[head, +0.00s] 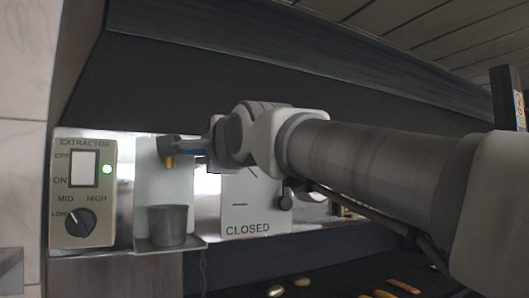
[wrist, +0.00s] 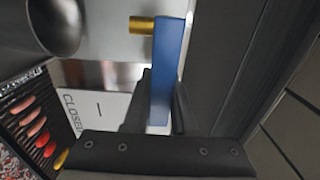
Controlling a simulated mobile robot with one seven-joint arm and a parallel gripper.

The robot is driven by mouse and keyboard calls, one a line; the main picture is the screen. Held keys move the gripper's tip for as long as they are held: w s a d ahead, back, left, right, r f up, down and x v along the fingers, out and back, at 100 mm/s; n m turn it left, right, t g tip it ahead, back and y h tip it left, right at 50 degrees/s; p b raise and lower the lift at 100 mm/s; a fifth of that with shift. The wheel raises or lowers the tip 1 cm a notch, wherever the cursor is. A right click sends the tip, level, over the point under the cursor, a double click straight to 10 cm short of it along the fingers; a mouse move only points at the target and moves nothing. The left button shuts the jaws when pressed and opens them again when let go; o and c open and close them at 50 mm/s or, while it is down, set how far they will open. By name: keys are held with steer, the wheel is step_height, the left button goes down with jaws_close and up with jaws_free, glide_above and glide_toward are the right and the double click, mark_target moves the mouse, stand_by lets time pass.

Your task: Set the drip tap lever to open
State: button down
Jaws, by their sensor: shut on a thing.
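The blue tap lever (wrist: 173,50) runs between the dark fingers of my gripper (wrist: 162,90) in the wrist view. A brass stub (wrist: 142,25) sits beside its far end. My gripper is shut on the lever. My arm and gripper cover part of the lever and of the placard (head: 255,215) that reads CLOSED.
A grey metal cup (head: 167,225) stands on a small shelf below the tap. An extractor switch box (head: 84,190) with a green light is at the left. A dark hood (head: 200,90) hangs above. A grill (wrist: 18,98) with several sausages lies below.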

steer(key=shift+r+n, duration=0.1)
steer(key=shift+n, duration=0.2)
steer(key=shift+s+a+r+n+p, duration=0.15)
steer(key=shift+s+a+r+n, duration=0.45)
steer(key=shift+n, duration=1.95)
steer(key=shift+s+a+r+n+p, duration=0.2)
steer(key=shift+a+r+n, duration=0.8)
steer(key=shift+n, duration=1.6)
steer(key=shift+s+a+r+n+p, duration=0.1)
steer(key=shift+s+a+r+n, duration=0.35)
steer(key=shift+r+n, duration=1.4)
steer(key=shift+f+n, duration=0.75)
steer(key=shift+n, duration=0.05)
steer(key=c, duration=0.7)
jaws_free()
steer(key=shift+s+d, duration=0.1)
steer(key=shift+s, duration=0.1)
